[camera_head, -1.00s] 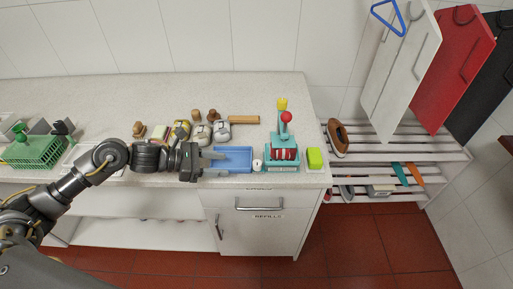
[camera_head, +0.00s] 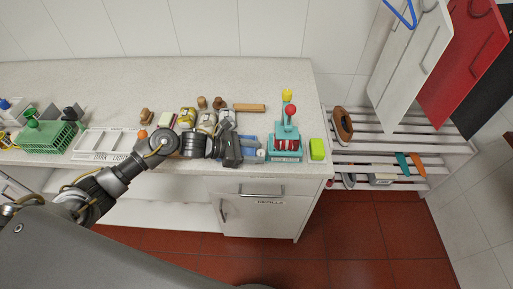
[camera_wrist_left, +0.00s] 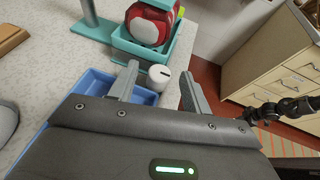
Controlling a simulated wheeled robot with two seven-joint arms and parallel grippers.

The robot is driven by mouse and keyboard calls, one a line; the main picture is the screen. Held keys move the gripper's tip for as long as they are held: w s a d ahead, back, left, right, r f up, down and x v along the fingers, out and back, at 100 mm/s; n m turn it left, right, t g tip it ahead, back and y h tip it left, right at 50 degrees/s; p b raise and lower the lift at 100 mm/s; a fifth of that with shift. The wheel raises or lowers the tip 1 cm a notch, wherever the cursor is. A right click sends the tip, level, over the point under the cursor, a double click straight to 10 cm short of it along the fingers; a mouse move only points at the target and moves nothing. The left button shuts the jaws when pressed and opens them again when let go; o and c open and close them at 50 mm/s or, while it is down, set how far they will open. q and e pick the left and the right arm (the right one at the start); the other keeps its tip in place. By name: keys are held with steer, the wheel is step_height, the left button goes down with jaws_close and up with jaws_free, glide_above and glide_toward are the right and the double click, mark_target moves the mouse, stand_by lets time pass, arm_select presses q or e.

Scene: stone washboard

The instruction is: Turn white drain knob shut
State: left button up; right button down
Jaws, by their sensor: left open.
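The white drain knob (camera_wrist_left: 158,77) is a small round cap with a dark slot on top, at the right end of the blue basin (camera_wrist_left: 92,84). It also shows in the head view (camera_head: 261,154), just left of the teal press stand (camera_head: 285,154). My left gripper (camera_head: 253,148) is open over the basin. In the left wrist view, my left gripper's fingers (camera_wrist_left: 158,72) stand on either side of the knob, with gaps visible. Whether the fingertips reach down to the knob's height is hard to tell. My right gripper is not in view.
The teal stand with a red-and-white item (camera_wrist_left: 150,22) is close beyond the knob. A green sponge (camera_head: 317,149) lies right of it, near the counter's end. Several bottles (camera_head: 207,121) and a wooden bar (camera_head: 249,107) are behind. Bare counter (camera_head: 190,80) lies farther back.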

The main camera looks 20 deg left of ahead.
arm_select(q)
steer(key=shift+w+d+f, duration=0.2)
steer(key=shift+d+f, duration=0.05)
steer(key=shift+d, duration=0.15)
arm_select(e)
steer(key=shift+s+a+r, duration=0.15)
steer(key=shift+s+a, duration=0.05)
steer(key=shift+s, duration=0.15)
